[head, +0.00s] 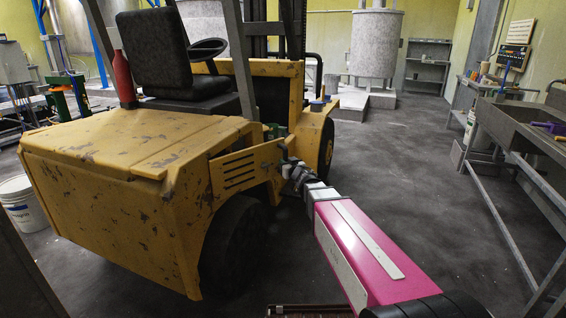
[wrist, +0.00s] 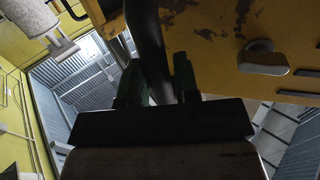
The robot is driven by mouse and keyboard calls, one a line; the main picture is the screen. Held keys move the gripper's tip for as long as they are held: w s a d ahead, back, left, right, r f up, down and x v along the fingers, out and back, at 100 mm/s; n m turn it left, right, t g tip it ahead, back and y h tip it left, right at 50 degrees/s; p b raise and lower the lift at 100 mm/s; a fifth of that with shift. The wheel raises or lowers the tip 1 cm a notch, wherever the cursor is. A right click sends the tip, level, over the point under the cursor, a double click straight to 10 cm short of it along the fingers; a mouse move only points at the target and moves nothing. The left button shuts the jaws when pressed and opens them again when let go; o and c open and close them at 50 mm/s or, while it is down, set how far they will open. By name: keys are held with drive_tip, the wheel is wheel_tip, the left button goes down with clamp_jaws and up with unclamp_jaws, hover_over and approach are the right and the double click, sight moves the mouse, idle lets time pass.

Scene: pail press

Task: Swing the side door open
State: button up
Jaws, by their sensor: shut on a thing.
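The side door (head: 243,170) is a scuffed yellow panel with dark slots on the near side of the yellow forklift (head: 110,190). In the wrist view the yellow panel (wrist: 225,30) fills the top right, with a pale latch-like piece and slots. My gripper (head: 274,132) is at the panel's far end in the head view, its green fingers small there. In the wrist view my gripper (wrist: 158,85) is shut on a dark upright bar (wrist: 145,35). I cannot tell whether this bar belongs to the door, or whether the door stands ajar.
The forklift's rear wheel (head: 232,240) is below the panel. Grey floor (head: 400,160) is clear to the right of my arm. A metal workbench (head: 520,125) stands along the right side. A white bucket (head: 22,203) is at the left, and a large grey drum (head: 376,42) stands behind.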

drive_tip(key=shift+v, duration=1.85)
drive_tip(key=shift+c, duration=0.4)
drive_tip(key=shift+a, duration=0.1)
drive_tip(key=shift+o, duration=0.4)
drive_tip(key=shift+a+v, duration=0.2)
drive_tip(key=shift+v, duration=3.95)
drive_tip(key=shift+c, duration=0.3)
drive_tip(key=shift+a+r, duration=0.15)
drive_tip(key=shift+s, duration=0.2)
